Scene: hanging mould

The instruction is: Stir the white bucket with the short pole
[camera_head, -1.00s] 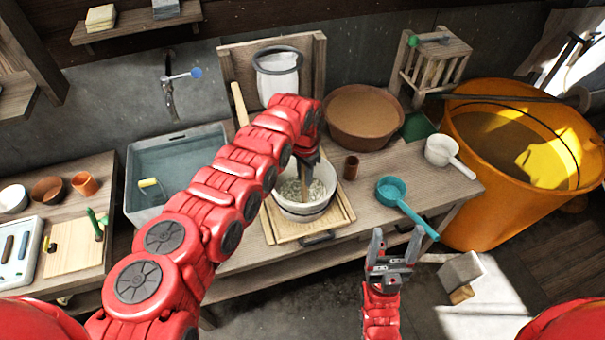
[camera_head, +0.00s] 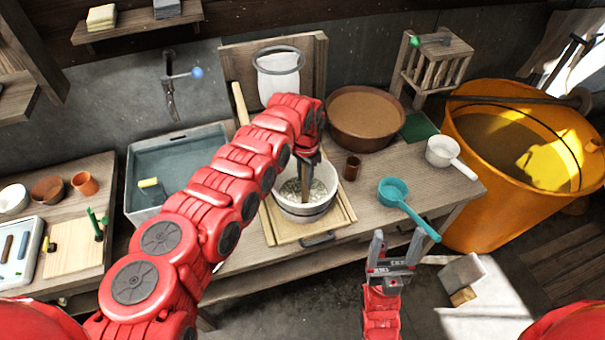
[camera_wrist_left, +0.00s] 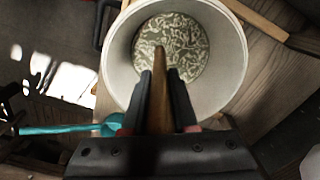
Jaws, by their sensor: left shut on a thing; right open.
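The white bucket (camera_head: 322,208) stands on a wooden frame on the bench. It holds a pale mixture with dark streaks, clear in the left wrist view, where the bucket (camera_wrist_left: 237,62) fills the upper middle. My left gripper (camera_head: 308,160) is above the bucket, shut on the short pole (camera_head: 304,178). The pole is a brown wooden stick; in the left wrist view the pole (camera_wrist_left: 160,85) points down into the bucket, its tip over or in the mixture. I cannot tell how deep it reaches. My right gripper (camera_head: 395,255) is open and empty in front of the bench.
A brown basin (camera_head: 365,145), a small brown cup (camera_head: 351,168), a teal ladle (camera_head: 393,191) and a white ladle (camera_head: 441,152) sit right of the bucket. A grey sink (camera_head: 135,190) is at left. A large orange tub (camera_head: 480,205) stands at right.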

